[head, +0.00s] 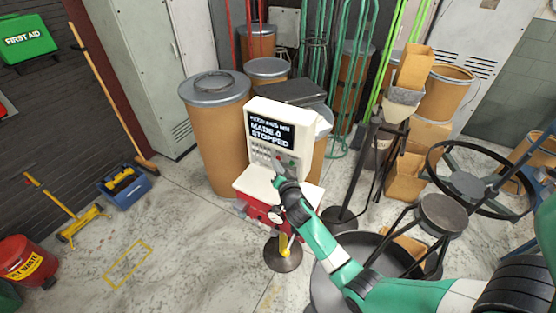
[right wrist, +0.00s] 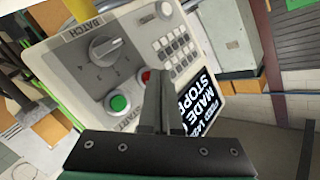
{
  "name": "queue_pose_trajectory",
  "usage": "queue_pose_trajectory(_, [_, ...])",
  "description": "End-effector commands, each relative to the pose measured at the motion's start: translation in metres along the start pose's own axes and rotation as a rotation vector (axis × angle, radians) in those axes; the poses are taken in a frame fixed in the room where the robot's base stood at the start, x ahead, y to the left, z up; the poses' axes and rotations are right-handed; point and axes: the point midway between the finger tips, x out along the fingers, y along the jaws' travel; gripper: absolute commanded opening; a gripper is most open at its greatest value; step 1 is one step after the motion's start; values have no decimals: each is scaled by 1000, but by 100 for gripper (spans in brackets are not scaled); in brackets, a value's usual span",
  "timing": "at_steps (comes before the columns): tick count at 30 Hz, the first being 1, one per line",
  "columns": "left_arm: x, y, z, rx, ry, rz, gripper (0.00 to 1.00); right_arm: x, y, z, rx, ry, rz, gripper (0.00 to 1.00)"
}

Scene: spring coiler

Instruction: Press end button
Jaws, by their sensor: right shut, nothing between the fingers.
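The control box (head: 257,108) is cream-white, on a red-topped stand, and its screen (head: 268,130) reads "MADE 0" and "STOPPED". In the right wrist view its panel (right wrist: 75,62) appears tilted, with a grey knob (right wrist: 108,48) below the word "BATCH", a green button (right wrist: 119,102) and a red button (right wrist: 146,77). No label reading "END" is legible. My right gripper (head: 278,179) is shut and empty in front of the lower panel. In the right wrist view its fingertips (right wrist: 157,72) are right beside the red button and partly cover it; contact cannot be told. My left gripper is not in view.
A keypad (right wrist: 172,48) lies beside the red button. A large lidded drum (head: 215,130) stands left of the box. A stand with a funnel (head: 393,105) and a black wheel-like ring (head: 470,184) are to the right. The floor at left is mostly open.

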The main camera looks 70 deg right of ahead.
Motion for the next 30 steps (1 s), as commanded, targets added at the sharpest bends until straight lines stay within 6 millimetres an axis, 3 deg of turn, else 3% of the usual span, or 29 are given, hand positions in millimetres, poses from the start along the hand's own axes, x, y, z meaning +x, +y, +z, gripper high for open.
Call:
queue_pose_trajectory(16, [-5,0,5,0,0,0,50,-9,-6,8,0,-1,-2,0])
queue_pose_trajectory(30, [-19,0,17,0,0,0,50,-40,-28,30,0,-1,-3,0])
